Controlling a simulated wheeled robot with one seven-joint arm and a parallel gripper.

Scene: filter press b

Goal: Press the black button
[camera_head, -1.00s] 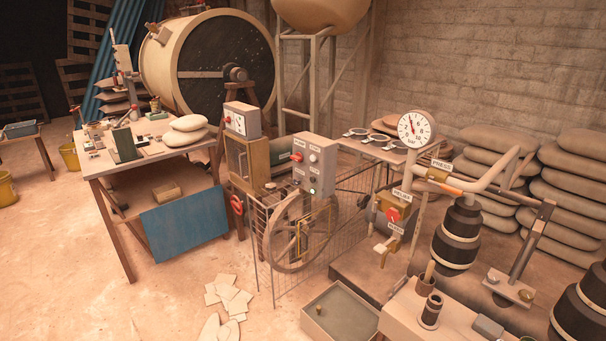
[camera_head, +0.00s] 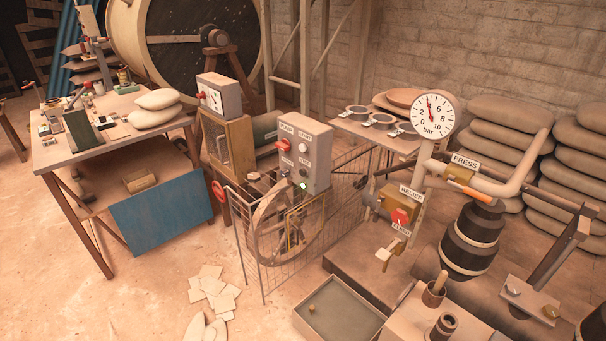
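A grey control box (camera_head: 312,150) stands above a spoked wheel in the middle of the view. Its front carries a red knob (camera_head: 283,145) on the left and pale round controls (camera_head: 303,148) with small labels on the right. I cannot make out a black button for certain at this size. My gripper is not in view.
A wire mesh fence (camera_head: 262,262) surrounds the spoked wheel (camera_head: 268,235) below the box. A shallow tray (camera_head: 345,335) and loose sheets (camera_head: 212,285) lie on the floor in front. A cluttered table (camera_head: 75,150) stands left. A pressure gauge (camera_head: 436,116) and pipework stand right. The front-left floor is open.

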